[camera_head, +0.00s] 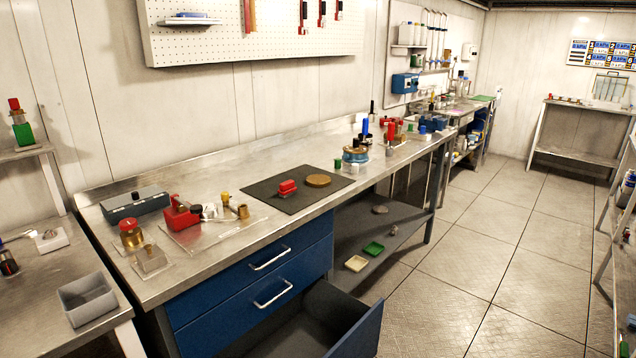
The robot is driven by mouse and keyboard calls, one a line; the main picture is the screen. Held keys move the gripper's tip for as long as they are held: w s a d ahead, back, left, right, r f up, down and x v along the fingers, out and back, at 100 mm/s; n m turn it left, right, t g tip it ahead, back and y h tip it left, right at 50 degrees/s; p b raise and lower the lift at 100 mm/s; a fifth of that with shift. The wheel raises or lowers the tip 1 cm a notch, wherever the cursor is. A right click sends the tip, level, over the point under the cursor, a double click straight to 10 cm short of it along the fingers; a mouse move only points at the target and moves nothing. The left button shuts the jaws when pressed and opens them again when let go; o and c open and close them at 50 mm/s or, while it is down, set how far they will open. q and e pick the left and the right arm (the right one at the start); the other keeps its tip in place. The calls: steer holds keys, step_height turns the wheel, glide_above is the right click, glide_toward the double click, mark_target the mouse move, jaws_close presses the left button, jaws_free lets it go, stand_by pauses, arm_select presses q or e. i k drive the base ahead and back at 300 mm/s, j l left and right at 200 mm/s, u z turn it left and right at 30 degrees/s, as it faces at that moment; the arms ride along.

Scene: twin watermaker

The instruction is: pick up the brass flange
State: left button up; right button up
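A flat round brass-coloured disc (318,180), which looks like the brass flange, lies on a dark mat (287,202) on the steel workbench. A red block-like part (287,187) lies on the same mat, just left of the disc and apart from it. Smaller brass-coloured pieces (243,212) stand on a plate left of the mat. Neither of my grippers is in view, and nothing touches the disc.
The steel workbench (215,258) has blue drawers below, and the lowest drawer (352,325) is pulled open into the floor space. A red vise-like tool (180,213) and a dark box (135,204) stand on its left. Open tiled floor (480,255) lies to the right.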

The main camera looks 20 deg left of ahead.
mark_target(318, 180)
steer(key=u, duration=1.65)
steer(key=l+u, duration=0.15)
steer(key=u, duration=0.3)
steer(key=i+l+u, duration=0.1)
steer(key=u, duration=0.35)
steer(key=l+u, duration=0.25)
steer(key=u, duration=0.2)
steer(key=l+u, duration=0.15)
steer(key=u, duration=0.3)
steer(key=k+l+u, duration=0.25)
steer(key=l+u, duration=0.15)
steer(key=k+l+u, duration=1)
steer(key=k+u, duration=0.25)
steer(key=k+l, duration=0.15)
steer(key=k, duration=0.5)
steer(key=k+l+u, duration=0.15)
steer(key=k, duration=0.55)
